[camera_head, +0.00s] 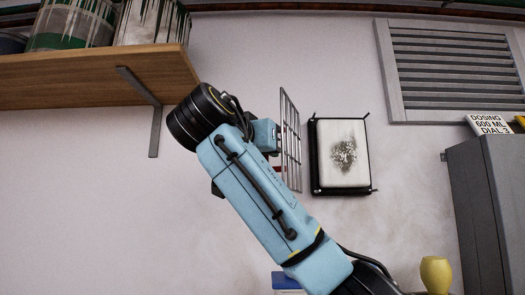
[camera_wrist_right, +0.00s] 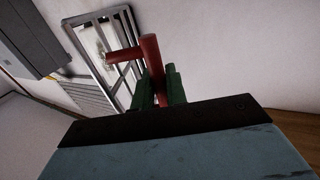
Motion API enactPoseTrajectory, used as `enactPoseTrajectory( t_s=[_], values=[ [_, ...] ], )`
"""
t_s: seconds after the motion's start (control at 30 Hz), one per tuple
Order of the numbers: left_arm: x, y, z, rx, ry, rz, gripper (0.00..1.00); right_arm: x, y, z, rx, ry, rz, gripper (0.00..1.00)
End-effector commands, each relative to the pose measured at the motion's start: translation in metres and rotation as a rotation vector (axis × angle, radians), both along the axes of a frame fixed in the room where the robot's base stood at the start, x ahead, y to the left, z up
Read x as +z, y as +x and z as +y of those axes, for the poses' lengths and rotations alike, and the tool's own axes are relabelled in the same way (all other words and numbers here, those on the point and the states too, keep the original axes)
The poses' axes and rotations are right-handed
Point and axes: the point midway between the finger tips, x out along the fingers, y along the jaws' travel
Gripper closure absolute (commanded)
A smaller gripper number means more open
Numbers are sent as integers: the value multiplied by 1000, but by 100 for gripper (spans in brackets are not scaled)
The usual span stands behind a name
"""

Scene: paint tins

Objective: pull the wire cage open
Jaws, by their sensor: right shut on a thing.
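The wire cage's barred door (camera_head: 291,140) stands out from the wall, seen steeply from the side, just left of a black frame with a smudged white panel (camera_head: 343,155). My right arm reaches up from the lower right, and its gripper is at the left of the door, its fingertips hidden behind the wrist in the head view. In the right wrist view, my right gripper's green fingers (camera_wrist_right: 160,88) are shut on a red handle (camera_wrist_right: 150,55), with the cage bars behind it. My left gripper is in neither view.
A wooden shelf (camera_head: 90,80) with paint-streaked tins (camera_head: 150,22) is at the upper left, on a metal bracket (camera_head: 150,110). A louvred vent (camera_head: 455,70) is at the upper right. A grey cabinet (camera_head: 490,200) with a dosing sign (camera_head: 490,124) stands at the right. A yellow object (camera_head: 435,273) is below.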

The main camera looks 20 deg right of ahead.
Motion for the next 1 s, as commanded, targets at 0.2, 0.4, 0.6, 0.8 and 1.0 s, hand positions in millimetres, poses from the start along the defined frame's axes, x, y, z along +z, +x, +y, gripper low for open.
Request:
enactPoseTrajectory(
  t_s=[0.2, 0.4, 0.6, 0.8, 1.0],
  values=[
    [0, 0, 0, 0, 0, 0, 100, 1, 0, 0, 1, 0, -1, 81],
    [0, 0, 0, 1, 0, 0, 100, 0, -1, 1, 2, 0, -1, 81],
    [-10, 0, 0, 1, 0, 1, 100, -1, -14, 18, 5, -2, -3, 81],
    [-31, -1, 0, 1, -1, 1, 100, -4, -43, 51, 8, 1, -4, 81],
    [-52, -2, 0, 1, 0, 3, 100, -4, -68, 79, 6, 0, -1, 81]
  ],
)
